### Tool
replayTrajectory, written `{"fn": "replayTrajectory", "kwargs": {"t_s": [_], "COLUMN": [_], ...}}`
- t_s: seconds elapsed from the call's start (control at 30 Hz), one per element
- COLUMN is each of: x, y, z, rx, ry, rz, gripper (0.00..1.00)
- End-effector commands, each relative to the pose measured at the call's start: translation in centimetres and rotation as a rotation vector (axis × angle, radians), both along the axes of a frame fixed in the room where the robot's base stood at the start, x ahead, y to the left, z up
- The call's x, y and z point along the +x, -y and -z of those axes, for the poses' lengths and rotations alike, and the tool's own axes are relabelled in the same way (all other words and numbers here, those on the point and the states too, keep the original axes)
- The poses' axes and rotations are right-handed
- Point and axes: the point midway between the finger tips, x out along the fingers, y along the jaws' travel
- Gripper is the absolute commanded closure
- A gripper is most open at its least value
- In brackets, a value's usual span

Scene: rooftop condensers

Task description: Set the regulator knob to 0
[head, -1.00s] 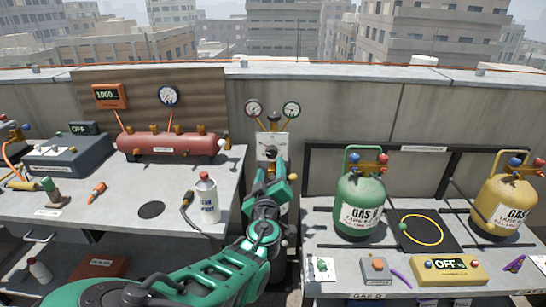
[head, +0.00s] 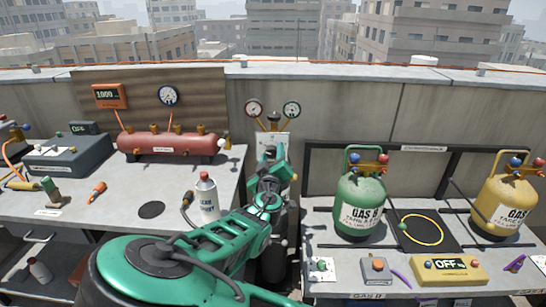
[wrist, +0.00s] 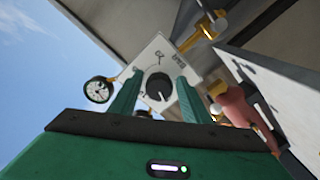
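The regulator knob (wrist: 159,87) is a dark round knob on a white plate (wrist: 157,59) in the wrist view. The plate has dark markings around the knob, too small and tilted to read surely. A thin light mark shows on the knob's lower right part. My gripper (wrist: 159,79) is open, with one green finger on each side of the knob and a small gap seeming to show at each side. I cannot tell whether the fingertips reach past the knob's face. In the head view the white plate (head: 284,140) shows behind my arm, which hides the knob.
Two round gauges (head: 254,108) (head: 292,109) stand above the plate; one gauge (wrist: 98,90) is in the wrist view. A green cylinder (head: 360,190) stands on the right bench.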

Motion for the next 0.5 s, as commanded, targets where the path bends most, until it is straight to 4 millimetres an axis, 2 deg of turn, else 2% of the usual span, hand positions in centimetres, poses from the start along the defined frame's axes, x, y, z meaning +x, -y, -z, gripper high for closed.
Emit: {"fn": "replayTrajectory", "kwargs": {"t_s": [0.03,0.13,0.5], "x": [-0.01,-0.02,-0.01], "y": [0.0,0.0,0.02], "z": [0.0,0.01,0.03], "rx": [0.0,0.0,-0.04], "ry": [0.0,0.0,-0.003], "rz": [0.0,0.0,0.0], "gripper": [0.7,0.92,0.92]}}
